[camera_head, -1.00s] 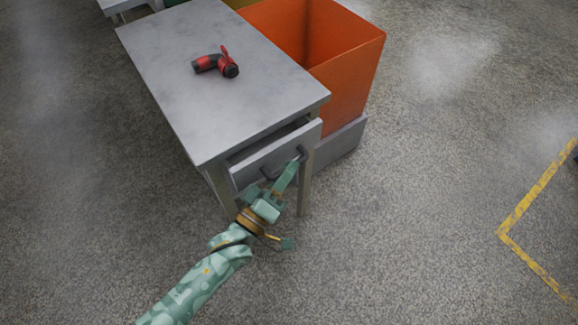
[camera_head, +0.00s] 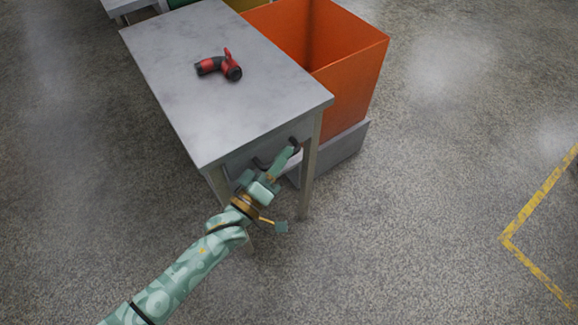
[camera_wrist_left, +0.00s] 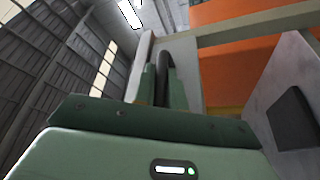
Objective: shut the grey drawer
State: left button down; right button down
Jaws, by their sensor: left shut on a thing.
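The grey drawer (camera_head: 275,146) sits in the near end of the grey table (camera_head: 228,112), its front close under the tabletop edge. In the head view I see no clear gap behind the front; a small remaining opening would be hard to tell. My left gripper (camera_head: 283,160) is shut on the drawer's dark handle (camera_head: 295,146), at the handle's right part. In the left wrist view the dark handle (camera_wrist_left: 166,72) lies between the two green fingers of the left gripper (camera_wrist_left: 163,88). My right gripper is not in view.
A red and black power tool (camera_head: 220,66) lies on the tabletop. An open orange bin (camera_head: 350,78) stands on a grey base (camera_head: 341,150) just right of the table. The concrete floor (camera_head: 420,210) in front and to the right is clear, with a yellow line (camera_head: 530,205).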

pick_arm(q)
jog(key=shift+w+a, duration=0.15)
jog(key=c, duration=1.7)
grip_release()
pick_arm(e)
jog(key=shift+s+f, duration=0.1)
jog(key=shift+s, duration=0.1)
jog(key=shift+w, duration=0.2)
